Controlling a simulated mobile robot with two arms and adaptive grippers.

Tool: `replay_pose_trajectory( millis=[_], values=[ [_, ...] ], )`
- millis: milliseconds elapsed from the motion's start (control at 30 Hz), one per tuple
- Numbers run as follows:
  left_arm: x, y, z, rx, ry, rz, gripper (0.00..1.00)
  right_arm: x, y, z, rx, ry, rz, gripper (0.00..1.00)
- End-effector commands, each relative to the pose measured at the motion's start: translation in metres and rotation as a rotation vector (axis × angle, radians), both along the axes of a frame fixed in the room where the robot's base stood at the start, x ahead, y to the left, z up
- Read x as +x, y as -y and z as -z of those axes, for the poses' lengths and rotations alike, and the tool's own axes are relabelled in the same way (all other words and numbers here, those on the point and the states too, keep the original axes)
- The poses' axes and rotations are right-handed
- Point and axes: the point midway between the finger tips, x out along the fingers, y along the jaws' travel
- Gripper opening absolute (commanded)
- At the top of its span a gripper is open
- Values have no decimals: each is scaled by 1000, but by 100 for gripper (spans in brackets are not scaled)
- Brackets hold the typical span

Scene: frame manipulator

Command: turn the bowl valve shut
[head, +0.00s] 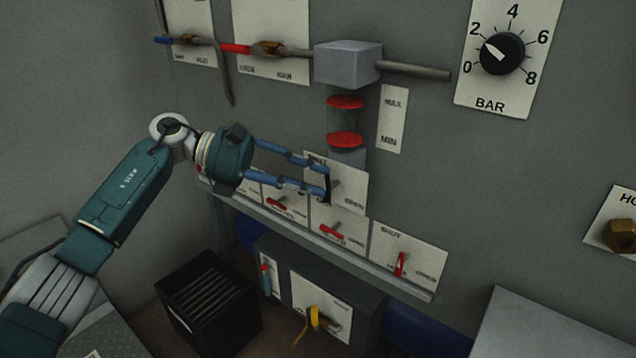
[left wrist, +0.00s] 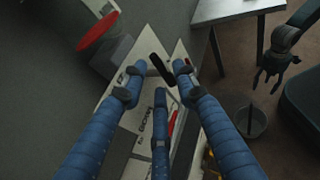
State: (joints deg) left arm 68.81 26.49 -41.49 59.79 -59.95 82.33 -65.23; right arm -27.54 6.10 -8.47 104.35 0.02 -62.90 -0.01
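The bowl valve shows as a black lever (head: 327,186) on a white plate (head: 350,190) on the grey wall panel. The lever also shows in the left wrist view (left wrist: 160,67), where the plate's label (left wrist: 146,118) seems to read BOWL. My left gripper (head: 326,179) has its blue fingers around the lever, with their tips apart; I cannot tell whether any finger touches it. The fingers hide part of the plate. What looks like my right gripper (left wrist: 272,66) hangs dark and small in the left wrist view, away from the panel.
Below are plates with red levers (head: 331,231) above a grey ledge (head: 330,245). A sight glass with red rings (head: 346,139) and a grey block (head: 347,62) stand above. A black bin (head: 208,303) and a grey box (head: 365,310) with a yellow-handled valve are lower down.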

Motion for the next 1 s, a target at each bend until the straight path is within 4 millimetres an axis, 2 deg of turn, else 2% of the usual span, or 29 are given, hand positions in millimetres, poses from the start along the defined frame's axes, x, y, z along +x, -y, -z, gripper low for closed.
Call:
replay_pose_trajectory(
  millis=[300, 500, 667, 1000],
  values=[
    [4, -66, -21, -1, 0, -6, 29, 0, 0, 0, 1, -1, 0, 59],
    [5, -92, -29, -2, 0, -4, 29, 0, -1, 0, 1, -1, 0, 59],
    [4, -99, -32, -2, 1, -2, 29, 0, -1, 0, 1, -1, 0, 59],
    [5, -99, -32, -1, 1, -2, 29, 0, -1, 0, 1, -1, 0, 59]
  ],
)
